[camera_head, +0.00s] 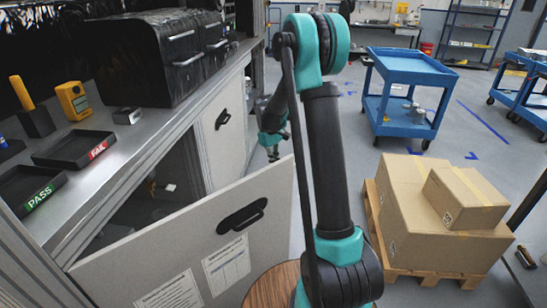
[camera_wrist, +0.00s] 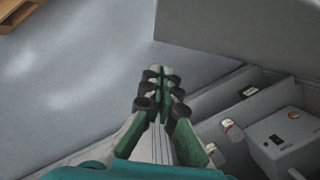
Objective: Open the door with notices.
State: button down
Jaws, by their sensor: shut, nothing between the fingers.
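The door with notices (camera_head: 195,245) stands well out from the cabinet front, with a dark opening behind it. Two white printed sheets (camera_head: 227,262) and a black pull handle (camera_head: 242,216) are on its outer face. My gripper (camera_head: 272,155) is beyond the door's free edge, near the cabinet front, apart from the handle. In the wrist view my gripper (camera_wrist: 160,75) is shut and empty. A grey panel (camera_wrist: 240,35), probably this door, fills the upper right there. I cannot tell whether the fingers touch it.
Inside the cabinet are a grey box (camera_wrist: 285,140) and small containers. Another cabinet door (camera_head: 222,125) with a black handle is closed. Cardboard boxes (camera_head: 435,215) on a pallet stand right of my arm. A blue cart (camera_head: 408,100) stands behind, with open floor between.

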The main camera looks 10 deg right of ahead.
aim_at(284, 176)
jog(key=shift+s+d+f, duration=0.4)
jog(key=shift+s, duration=0.25)
jog(key=shift+s+d+f, duration=0.35)
jog(key=shift+s+d, duration=0.1)
jog(key=shift+s, duration=0.2)
jog(key=shift+s+d+f, duration=0.4)
jog(key=shift+s, duration=0.25)
